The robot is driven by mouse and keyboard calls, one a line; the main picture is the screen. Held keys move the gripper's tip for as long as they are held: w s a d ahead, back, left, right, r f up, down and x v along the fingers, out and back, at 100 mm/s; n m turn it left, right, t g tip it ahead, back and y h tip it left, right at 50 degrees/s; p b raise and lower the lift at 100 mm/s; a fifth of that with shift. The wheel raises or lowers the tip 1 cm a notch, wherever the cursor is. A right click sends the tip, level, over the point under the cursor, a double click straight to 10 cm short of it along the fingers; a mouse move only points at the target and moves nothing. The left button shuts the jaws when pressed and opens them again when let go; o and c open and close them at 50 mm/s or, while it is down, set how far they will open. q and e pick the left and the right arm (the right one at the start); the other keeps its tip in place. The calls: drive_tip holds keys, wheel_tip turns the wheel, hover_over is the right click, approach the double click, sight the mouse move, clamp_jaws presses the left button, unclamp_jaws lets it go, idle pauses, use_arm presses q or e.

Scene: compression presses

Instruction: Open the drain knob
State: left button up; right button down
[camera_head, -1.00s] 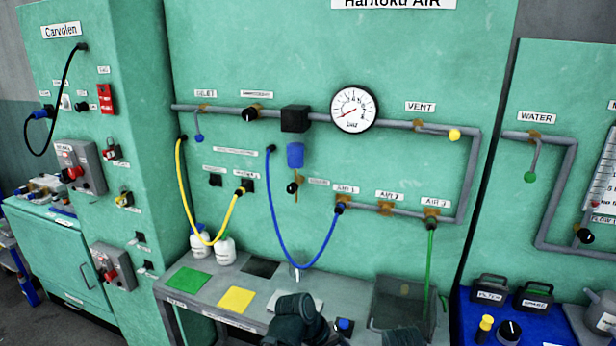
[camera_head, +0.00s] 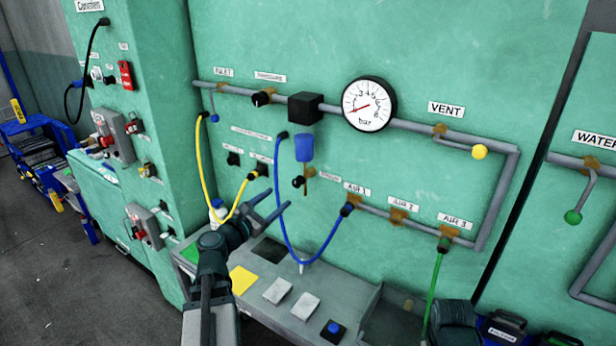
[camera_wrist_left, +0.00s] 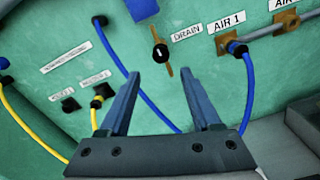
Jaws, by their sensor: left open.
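The drain knob (camera_head: 298,181) is a small round black knob on the green panel, beside a thin brass pipe under a blue cup and left of the DRAIN label. In the left wrist view the knob (camera_wrist_left: 160,53) shows a white mark that looks nearly upright. My left gripper (camera_head: 278,200) is open and empty, its fingers pointing at the panel just left of and below the knob. In the left wrist view the left gripper (camera_wrist_left: 162,75) has its two fingers spread, with the knob above and between the tips, not between the jaws. My right gripper's fingers do not show.
A blue hose (camera_head: 283,225) hangs in a loop close to the fingers, and a yellow hose (camera_head: 205,178) hangs to the left. A pressure gauge (camera_head: 369,104) and pipe run above. A grey bench (camera_head: 240,309) with coloured plates lies below.

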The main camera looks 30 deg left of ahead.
sight(302, 179)
use_arm(q)
drive_tip(key=w, duration=0.9)
drive_tip(key=w+d, duration=0.1)
drive_tip(key=w, duration=0.3)
drive_tip(key=shift+w+d, duration=0.1)
drive_tip(key=shift+w, duration=0.3)
clamp_jaws()
